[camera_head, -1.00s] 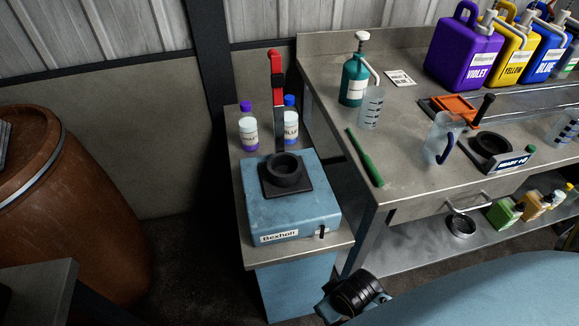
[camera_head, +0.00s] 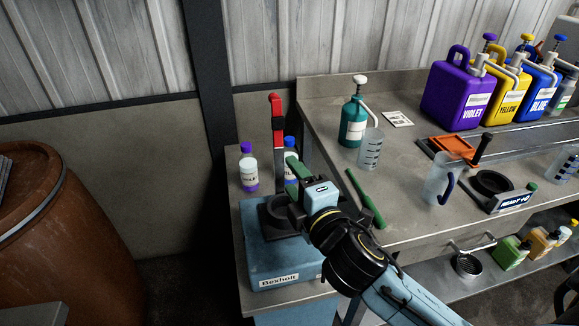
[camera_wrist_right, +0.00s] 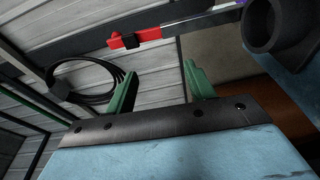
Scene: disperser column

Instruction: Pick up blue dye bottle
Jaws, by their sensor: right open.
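The blue dye bottle (camera_head: 290,154) stands behind the light-blue machine, right beside its red-handled lever. Its blue cap and white shoulder show in the head view, but my right gripper hides much of its body. My right gripper (camera_head: 293,178), with green fingers, is over the machine's black round holder, in front of the bottle in the picture. In the right wrist view the two green fingers (camera_wrist_right: 161,88) are apart with nothing between them. I cannot clearly make out the bottle in that view. My left gripper is out of view.
A violet-capped bottle (camera_head: 248,168) stands left of the lever (camera_head: 277,118). The machine (camera_head: 262,258) fills the front of the narrow bench. To the right, a workbench holds a green tool (camera_head: 366,200), a teal pump bottle (camera_head: 353,122) and a clear beaker (camera_head: 370,150).

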